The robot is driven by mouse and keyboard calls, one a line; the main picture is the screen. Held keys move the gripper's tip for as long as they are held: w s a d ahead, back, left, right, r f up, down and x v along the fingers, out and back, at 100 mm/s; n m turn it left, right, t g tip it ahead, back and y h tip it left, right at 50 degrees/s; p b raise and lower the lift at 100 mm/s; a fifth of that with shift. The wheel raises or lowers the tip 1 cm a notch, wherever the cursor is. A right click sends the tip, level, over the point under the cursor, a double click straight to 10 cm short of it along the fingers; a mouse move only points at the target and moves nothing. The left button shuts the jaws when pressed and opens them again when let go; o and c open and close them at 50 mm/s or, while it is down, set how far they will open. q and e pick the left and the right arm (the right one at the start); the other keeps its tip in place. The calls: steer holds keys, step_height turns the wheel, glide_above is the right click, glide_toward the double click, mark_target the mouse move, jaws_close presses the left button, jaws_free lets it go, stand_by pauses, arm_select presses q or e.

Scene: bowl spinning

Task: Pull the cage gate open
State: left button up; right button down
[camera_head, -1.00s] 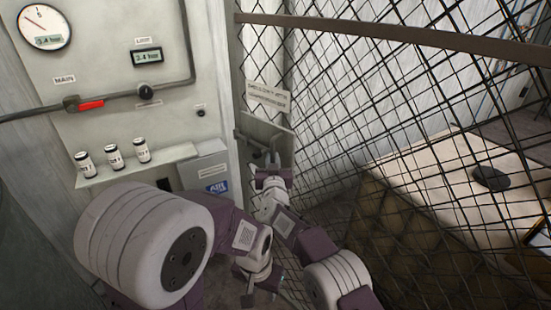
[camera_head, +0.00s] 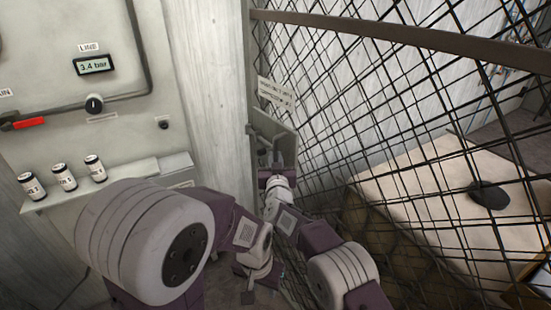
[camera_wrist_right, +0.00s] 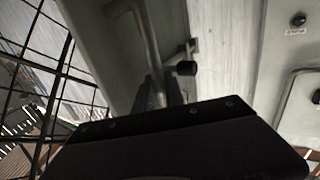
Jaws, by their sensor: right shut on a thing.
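The cage gate (camera_head: 400,95) is a dark wire mesh with a brown top rail, filling the right of the head view. A grey latch plate (camera_head: 283,143) with a handle sits at its left edge, below a small sign (camera_head: 276,93). My right gripper (camera_head: 272,176) is at this plate. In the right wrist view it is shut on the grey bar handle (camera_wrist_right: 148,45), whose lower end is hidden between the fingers. My left gripper (camera_head: 248,288) hangs low, apart from the gate; its fingers are too small and dark to read.
A wall panel (camera_head: 60,115) with a gauge display, a pipe and a shelf (camera_head: 120,182) of small bottles stands at the left. Beyond the mesh lies a pale flat surface (camera_head: 430,190) with a dark round object (camera_head: 489,195). My arms cover the lower middle.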

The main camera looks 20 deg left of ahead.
steer(key=shift+f, duration=0.15)
steer(key=c, duration=1.4)
jaws_free()
steer(key=shift+s, duration=0.15)
steer(key=shift+s+d+b, duration=0.3)
steer(key=shift+s, duration=0.2)
steer(key=b+v, duration=0.1)
steer(key=v, duration=0.7)
steer(key=shift+b, duration=0.4)
steer(key=shift+w, duration=0.15)
